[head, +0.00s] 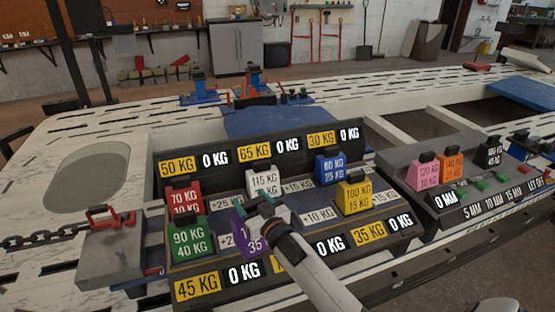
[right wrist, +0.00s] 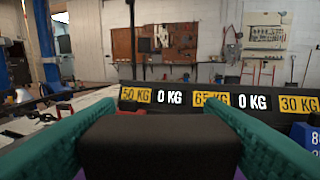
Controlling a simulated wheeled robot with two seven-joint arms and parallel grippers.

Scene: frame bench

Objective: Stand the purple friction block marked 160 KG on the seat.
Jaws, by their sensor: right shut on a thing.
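The purple block (head: 238,241) is at the front middle of the black tray, mostly hidden behind my right gripper (head: 262,206). Only part of its white lettering, a "35", shows; the 160 KG mark is not readable. In the right wrist view, my right gripper's teal fingers (right wrist: 160,140) are shut on the block's black top grip (right wrist: 158,147), with slivers of purple below. I cannot tell whether the block touches the tray or hangs above it. Labelled spots such as +10 (head: 317,215) lie on the tray; which one is the seat is not clear. My left gripper is not in view.
Close around stand a green block (head: 189,243), a red block (head: 184,202), a white block (head: 264,184), a blue block (head: 330,169) and a yellow block (head: 354,197). Pink (head: 428,175), orange and black blocks stand on the right unit. A chain with a red shackle (head: 108,216) lies left.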

